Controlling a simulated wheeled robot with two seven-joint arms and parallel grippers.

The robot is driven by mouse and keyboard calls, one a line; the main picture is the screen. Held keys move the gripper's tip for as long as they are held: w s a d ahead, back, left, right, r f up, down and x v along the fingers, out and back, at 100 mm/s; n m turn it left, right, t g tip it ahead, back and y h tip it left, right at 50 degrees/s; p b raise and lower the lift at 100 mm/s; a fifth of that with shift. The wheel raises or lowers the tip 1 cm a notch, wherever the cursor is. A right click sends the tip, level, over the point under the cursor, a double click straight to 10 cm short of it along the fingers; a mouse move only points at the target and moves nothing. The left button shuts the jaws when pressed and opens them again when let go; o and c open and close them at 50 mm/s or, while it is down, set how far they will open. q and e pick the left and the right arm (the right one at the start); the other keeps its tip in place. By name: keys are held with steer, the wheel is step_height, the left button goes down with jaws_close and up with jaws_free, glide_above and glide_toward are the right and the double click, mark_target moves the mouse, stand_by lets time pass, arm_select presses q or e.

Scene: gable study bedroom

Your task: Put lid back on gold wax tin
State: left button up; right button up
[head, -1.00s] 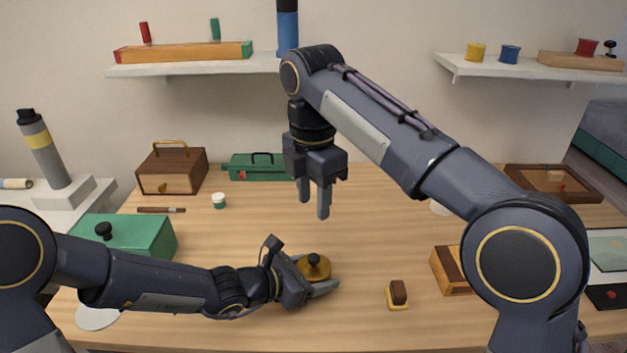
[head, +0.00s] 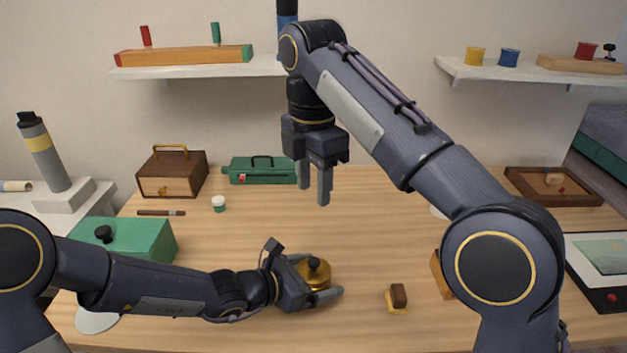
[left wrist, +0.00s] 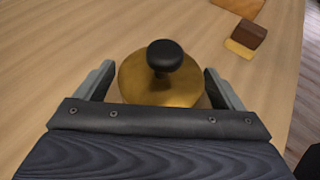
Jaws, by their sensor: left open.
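The gold wax tin (head: 318,280) stands near the front middle of the table. A gold lid with a black knob (head: 315,264) is on top of it; the lid also fills the middle of the left wrist view (left wrist: 150,88). I cannot tell whether it is fully seated. My left gripper (head: 318,276) is open low at the table, with one finger on each side of the tin and a visible gap at the right finger in the left wrist view. My right gripper (head: 314,188) is open and empty, raised above the table behind the tin.
A small brown-and-yellow block (head: 398,297) lies right of the tin. A green box (head: 140,238) stands left, partly behind my left arm. A wooden box (head: 172,173), green case (head: 258,170) and small jar (head: 218,203) stand at the back. The table middle is clear.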

arm_select(q)
steer(key=p+v, duration=0.1)
steer(key=v, duration=0.6)
steer(key=shift+r+p, duration=0.1)
steer(key=shift+p, duration=0.25)
steer(key=shift+s+a, duration=0.25)
steer(key=shift+a, duration=0.05)
steer(key=shift+r, duration=0.15)
